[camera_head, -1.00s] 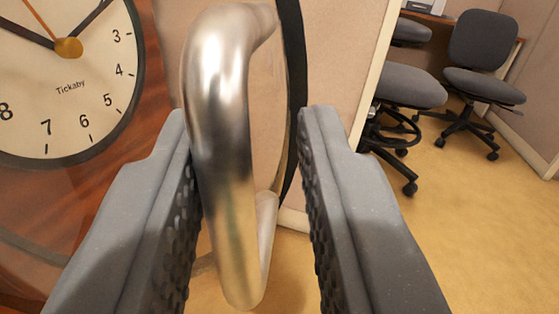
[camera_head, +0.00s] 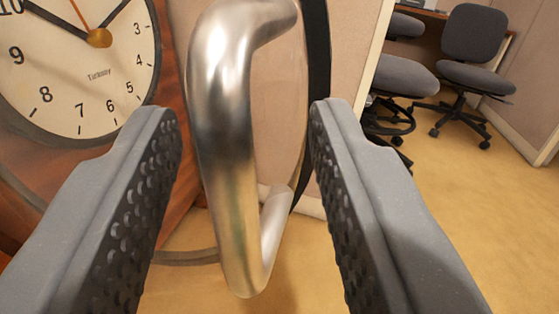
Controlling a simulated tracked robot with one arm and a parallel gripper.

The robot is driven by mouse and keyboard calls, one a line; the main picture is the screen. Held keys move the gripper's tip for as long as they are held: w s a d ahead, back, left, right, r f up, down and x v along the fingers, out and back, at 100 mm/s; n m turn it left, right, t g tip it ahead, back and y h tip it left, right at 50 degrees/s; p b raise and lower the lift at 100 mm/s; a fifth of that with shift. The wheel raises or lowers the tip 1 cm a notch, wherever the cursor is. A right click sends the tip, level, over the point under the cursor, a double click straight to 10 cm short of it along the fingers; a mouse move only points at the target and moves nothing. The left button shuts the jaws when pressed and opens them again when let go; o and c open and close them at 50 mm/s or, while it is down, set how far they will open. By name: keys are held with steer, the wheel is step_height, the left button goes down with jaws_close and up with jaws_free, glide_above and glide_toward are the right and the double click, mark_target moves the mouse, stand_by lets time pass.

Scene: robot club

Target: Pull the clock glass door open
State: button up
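The clock (camera_head: 85,75) is at the upper left, with a cream face, black numerals and a wooden case. Its round glass door stands swung out from the face; the door's dark rim (camera_head: 317,90) shows near edge-on behind the handle. A shiny metal bar handle (camera_head: 225,130) stands upright in the middle of the view. My gripper (camera_head: 243,115) is open, with one finger on each side of the handle. Gaps show between the handle and both fingers. The door's hinge side cannot be made out clearly.
A beige partition (camera_head: 355,60) stands behind the door. Grey office chairs (camera_head: 468,65) and a desk are at the upper right. The tan floor (camera_head: 460,200) is clear at the right.

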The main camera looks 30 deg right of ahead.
steer(key=shift+o, duration=0.8)
steer(key=shift+w+a+r+y, duration=0.1)
steer(key=shift+w+a+y, duration=0.05)
steer(key=shift+a, duration=0.35)
steer(key=shift+w+a+y, duration=0.15)
steer(key=shift+a, duration=0.3)
steer(key=shift+d, duration=0.25)
steer(key=shift+c, duration=0.8)
steer(key=shift+s, duration=0.15)
steer(key=v, duration=1.3)
steer(key=shift+s+d+f, duration=0.25)
steer(key=shift+s+f, duration=0.1)
steer(key=shift+r, duration=0.1)
